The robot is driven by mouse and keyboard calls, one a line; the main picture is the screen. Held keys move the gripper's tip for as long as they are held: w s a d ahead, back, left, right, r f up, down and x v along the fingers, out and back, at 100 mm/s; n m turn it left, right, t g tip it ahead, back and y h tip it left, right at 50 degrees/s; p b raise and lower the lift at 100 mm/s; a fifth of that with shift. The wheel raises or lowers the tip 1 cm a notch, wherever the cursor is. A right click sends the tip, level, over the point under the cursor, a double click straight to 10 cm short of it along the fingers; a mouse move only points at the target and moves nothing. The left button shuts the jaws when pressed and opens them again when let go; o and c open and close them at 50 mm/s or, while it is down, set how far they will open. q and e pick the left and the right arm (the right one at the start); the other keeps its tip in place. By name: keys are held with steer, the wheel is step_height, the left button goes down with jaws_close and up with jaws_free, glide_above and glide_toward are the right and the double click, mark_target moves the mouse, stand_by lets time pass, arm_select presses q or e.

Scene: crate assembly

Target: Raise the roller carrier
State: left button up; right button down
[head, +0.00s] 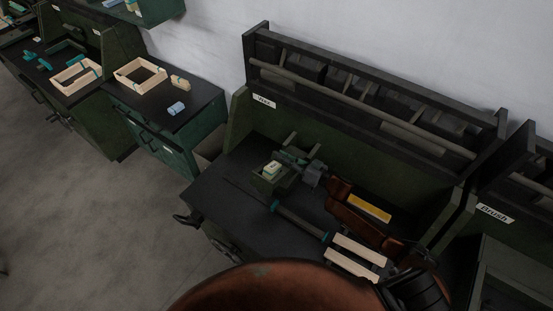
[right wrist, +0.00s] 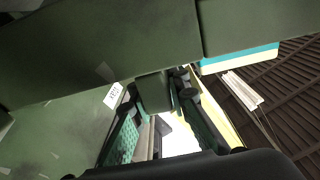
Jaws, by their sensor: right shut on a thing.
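The roller carrier seems to be the dark green assembly (head: 290,158) on the black bench, with pale bars rising behind it. My right gripper (head: 314,174) is at its right side. In the right wrist view, my right gripper (right wrist: 157,88) is shut on a dark green block-shaped part (right wrist: 153,93), which looks like part of the carrier. A broad green beam (right wrist: 110,40) crosses above the fingers there. I cannot tell whether the carrier is lifted. My left gripper is not in view.
A green holder (head: 268,184) with a pale wooden block (head: 272,168) stands left of the carrier. A dark rod with teal ends (head: 300,222) and pale slats (head: 358,250) lie in front. A shelf rack (head: 360,98) stands behind. A side cabinet (head: 186,128) holds a wooden frame (head: 140,72).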

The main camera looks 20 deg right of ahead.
steer(key=shift+w+d+r+m+p, duration=0.3)
steer(key=shift+d+r+m+p, duration=0.15)
steer(key=shift+r, duration=0.15)
steer(key=shift+w+d+r+m+p, duration=0.3)
steer(key=shift+r+m+p, duration=0.1)
steer(key=shift+r, duration=0.15)
steer(key=shift+w+d+r+m+p, duration=0.4)
steer(key=shift+d+r+m+p, duration=0.15)
steer(key=shift+d+m, duration=0.1)
steer(key=shift+m, duration=0.7)
steer(key=shift+w+d+r+p, duration=0.1)
steer(key=shift+w+d+r, duration=0.2)
steer(key=shift+d, duration=0.25)
steer(key=shift+w+d+r+p, duration=0.1)
steer(key=shift+w+d+r, duration=0.15)
steer(key=shift+w+d, duration=0.25)
steer(key=shift+w+d+r+p, duration=0.1)
steer(key=shift+w+d+r, duration=0.2)
steer(key=shift+d, duration=0.35)
steer(key=c, duration=1.8)
jaws_free()
steer(key=shift+f, duration=0.15)
steer(key=shift+c, duration=0.2)
steer(key=shift+a, duration=0.2)
